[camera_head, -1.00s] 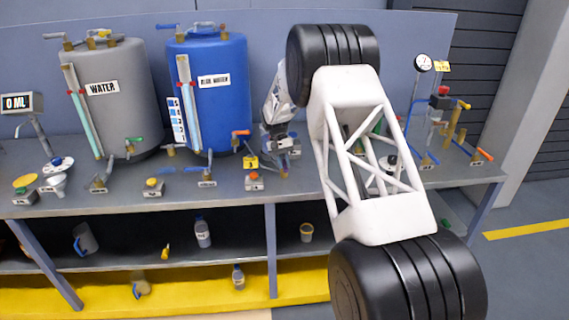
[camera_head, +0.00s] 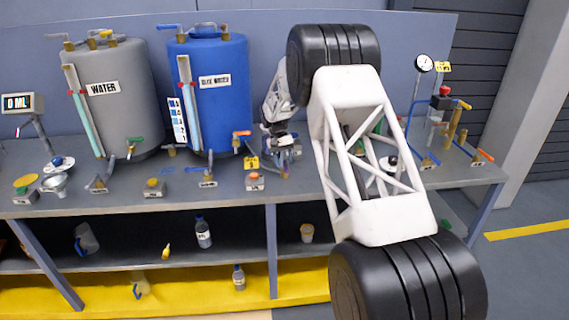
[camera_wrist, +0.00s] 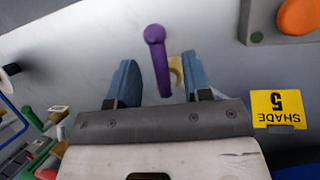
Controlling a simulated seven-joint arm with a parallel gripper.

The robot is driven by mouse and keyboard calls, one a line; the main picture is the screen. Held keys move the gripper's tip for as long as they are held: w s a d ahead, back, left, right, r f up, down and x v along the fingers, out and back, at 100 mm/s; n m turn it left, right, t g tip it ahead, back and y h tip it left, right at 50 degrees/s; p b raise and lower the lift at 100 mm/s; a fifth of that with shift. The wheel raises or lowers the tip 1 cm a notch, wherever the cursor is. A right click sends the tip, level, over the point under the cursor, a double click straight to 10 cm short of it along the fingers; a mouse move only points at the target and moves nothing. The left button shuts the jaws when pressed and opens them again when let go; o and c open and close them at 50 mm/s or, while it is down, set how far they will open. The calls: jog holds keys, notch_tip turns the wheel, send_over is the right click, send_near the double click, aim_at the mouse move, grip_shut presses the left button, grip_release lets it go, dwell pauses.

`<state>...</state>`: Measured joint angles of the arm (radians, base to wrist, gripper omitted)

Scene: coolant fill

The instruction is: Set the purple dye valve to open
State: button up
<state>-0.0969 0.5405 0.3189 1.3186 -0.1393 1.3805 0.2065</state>
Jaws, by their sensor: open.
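The purple dye valve's handle (camera_wrist: 158,60) shows in the wrist view as a purple lever with a round knob at its top end. It lies between the two blue fingers of my gripper (camera_wrist: 160,70), which are apart, with a visible gap on each side of it. A yellowish part (camera_wrist: 176,72) shows between the handle and the right finger. In the head view my gripper (camera_head: 283,150) is low over the bench, right of the blue tank, partly hidden by my arm. I cannot make out the purple handle there.
A yellow "SHADE 5" sign (camera_wrist: 279,108) stands close to the gripper's right in the wrist view. An orange button (camera_wrist: 298,16) is beyond it. The blue tank (camera_head: 222,100) and grey water tank (camera_head: 112,95) stand left. Blue piping and a gauge (camera_head: 424,64) stand right.

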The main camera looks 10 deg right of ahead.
jog(key=v, duration=0.6)
jog(key=shift+r, duration=0.3)
jog(key=shift+a+r, duration=0.1)
jog(key=s+d+r+t, duration=0.1)
jog(key=s+d+r, duration=0.1)
jog(key=s+r, duration=0.65)
jog(key=s+d+r+t+y, duration=0.15)
jog(key=s+r, duration=0.35)
jog(key=s, duration=0.7)
jog(key=s+d+r+t, duration=0.1)
jog(key=s+d+r, duration=0.1)
jog(key=s+r, duration=0.65)
jog(key=s+d+f+t, duration=0.1)
jog(key=s+f+t, duration=0.1)
jog(key=s, duration=1.6)
jog(key=s+d+f+t, duration=0.1)
jog(key=s+f, duration=0.3)
jog(key=s, duration=1.4)
jog(key=shift+s+d+f+t, duration=0.2)
jog(key=shift+s+d+t, duration=0.15)
jog(key=shift+s, duration=0.05)
